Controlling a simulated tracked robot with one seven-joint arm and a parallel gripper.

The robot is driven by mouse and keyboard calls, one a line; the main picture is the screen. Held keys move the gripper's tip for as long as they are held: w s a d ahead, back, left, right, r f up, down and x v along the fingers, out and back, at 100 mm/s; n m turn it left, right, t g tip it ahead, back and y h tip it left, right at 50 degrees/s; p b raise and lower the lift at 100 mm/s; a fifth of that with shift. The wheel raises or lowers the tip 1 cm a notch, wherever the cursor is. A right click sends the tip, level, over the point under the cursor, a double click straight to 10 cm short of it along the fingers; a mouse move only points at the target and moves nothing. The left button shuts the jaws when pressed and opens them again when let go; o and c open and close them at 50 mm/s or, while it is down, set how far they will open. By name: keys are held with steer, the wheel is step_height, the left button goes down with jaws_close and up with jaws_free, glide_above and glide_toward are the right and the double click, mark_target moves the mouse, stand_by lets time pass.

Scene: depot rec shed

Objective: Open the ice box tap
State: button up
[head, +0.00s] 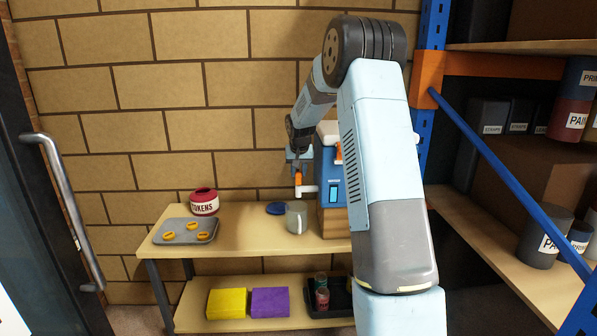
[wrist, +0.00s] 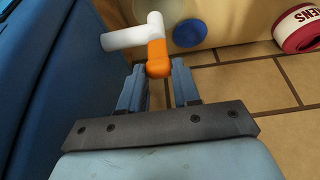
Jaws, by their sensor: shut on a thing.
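The blue ice box (head: 327,178) stands on a wooden block (head: 333,222) on the table, partly hidden behind my arm. Its white tap (head: 308,189) sticks out to the left and carries an orange lever (head: 298,181). In the wrist view the white tap (wrist: 124,38) and the orange lever (wrist: 158,58) are at the top, with the ice box (wrist: 50,70) on the left. My gripper (wrist: 158,80) is shut on the orange lever, with one finger on each side. A grey mug (head: 297,218) stands on the table below the tap.
The brick wall (head: 200,80) is close behind; a shelf rack (head: 440,64) stands at right.

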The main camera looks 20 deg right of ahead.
mark_target(298, 181)
steer(key=shift+s+a, duration=0.15)
steer(key=shift+s+a+f+t+h, duration=0.15)
steer(key=shift+s+t+h, duration=0.2)
steer(key=shift+t, duration=0.4)
steer(key=shift+s+a+f+t+h, duration=0.15)
steer(key=shift+s+t, duration=0.25)
steer(key=shift+t, duration=0.35)
steer(key=shift+s+a+f+t+h, duration=0.25)
steer(key=shift+s+t, duration=0.25)
steer(key=shift+t, duration=0.4)
steer(key=shift+s+f+t+h, duration=0.5)
steer(key=shift+s+t, duration=0.1)
steer(key=shift+t, duration=0.5)
steer(key=shift+s+a+f+t+h, duration=0.1)
steer(key=shift+s+f+t+h, duration=0.25)
steer(key=shift+t, duration=0.45)
steer(key=shift+s+a+f+t+h, duration=0.1)
steer(key=shift+s+f+t, duration=0.15)
steer(key=shift+f+t, duration=0.4)
steer(key=shift+r+t, duration=0.1)
steer(key=shift+t, duration=0.15)
steer(key=o, duration=1.1)
steer(key=shift+r, duration=0.1)
steer(key=shift+c, duration=0.2)
steer(key=shift+s, duration=0.1)
